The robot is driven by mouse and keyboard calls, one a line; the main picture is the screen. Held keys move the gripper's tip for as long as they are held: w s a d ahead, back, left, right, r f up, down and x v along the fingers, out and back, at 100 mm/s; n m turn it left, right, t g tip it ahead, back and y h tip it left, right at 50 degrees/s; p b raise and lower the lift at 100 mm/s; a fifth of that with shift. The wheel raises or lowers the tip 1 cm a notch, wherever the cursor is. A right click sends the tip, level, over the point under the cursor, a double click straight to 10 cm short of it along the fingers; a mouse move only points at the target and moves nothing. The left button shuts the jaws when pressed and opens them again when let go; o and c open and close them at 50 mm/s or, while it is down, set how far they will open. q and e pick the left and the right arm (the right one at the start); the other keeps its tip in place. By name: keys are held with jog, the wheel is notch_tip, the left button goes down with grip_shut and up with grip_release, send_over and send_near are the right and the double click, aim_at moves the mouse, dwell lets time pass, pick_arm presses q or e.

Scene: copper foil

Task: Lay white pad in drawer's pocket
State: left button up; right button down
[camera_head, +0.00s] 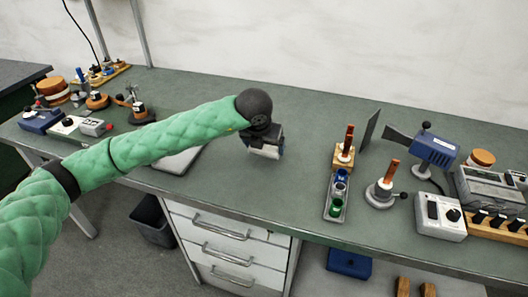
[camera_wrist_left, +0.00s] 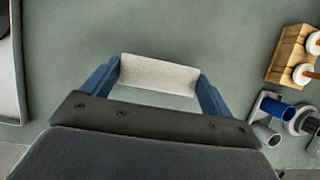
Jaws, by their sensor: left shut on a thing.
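My left gripper (camera_head: 265,148) is above the green bench top, left of the small rack with bottles. In the left wrist view its two blue fingers (camera_wrist_left: 160,80) are shut on the white pad (camera_wrist_left: 158,74), which spans between them. The pad also shows in the head view as a pale strip (camera_head: 264,153) under the gripper. The white drawer unit (camera_head: 226,233) hangs below the bench's front edge, with its drawer fronts shut. The inside of the drawers and any pocket are hidden. My right gripper is not in view.
A grey tray (camera_head: 177,160) lies left of the gripper, partly behind my arm. A small rack (camera_head: 328,215) with bottles and a wooden block (camera_head: 344,158) stand to the right. A blue device (camera_head: 434,149) and meters stand farther right. Bare bench top surrounds the gripper.

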aim_at(264, 153)
pick_arm(q)
notch_tip(264, 153, down, 3)
jog(key=shift+f+p, duration=0.1)
jog(key=shift+p, duration=0.4)
jog(key=shift+f, duration=0.2)
jog(key=o, duration=0.8)
jog(key=shift+o, duration=0.2)
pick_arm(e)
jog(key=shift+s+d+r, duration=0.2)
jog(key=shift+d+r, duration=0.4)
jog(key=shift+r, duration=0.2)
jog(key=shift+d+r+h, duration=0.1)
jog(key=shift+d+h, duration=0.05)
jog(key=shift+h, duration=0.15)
